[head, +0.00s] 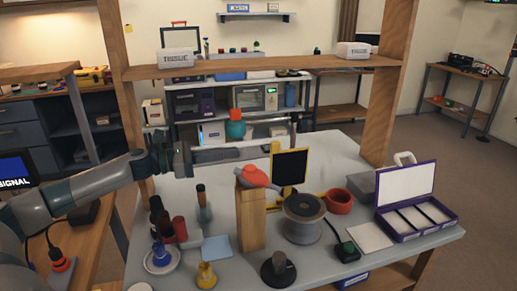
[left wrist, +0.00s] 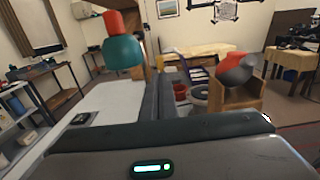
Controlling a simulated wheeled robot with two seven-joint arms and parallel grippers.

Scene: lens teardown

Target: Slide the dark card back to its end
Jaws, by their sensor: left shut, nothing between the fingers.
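The dark card (head: 291,166) is a black upright panel in a yellow frame (head: 273,162), standing on the table behind the grey spool. My left gripper (head: 255,154) reaches in from the left at about the card's height and is left of it, apart from it. Its fingers (left wrist: 158,108) are together and empty in the left wrist view. I cannot make out the card in the left wrist view. My right gripper is not in view.
A wooden block (head: 251,217) bearing a red and grey piece (head: 256,177) stands in front of the card. A teal and red object (head: 236,125) shows beyond my left gripper.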

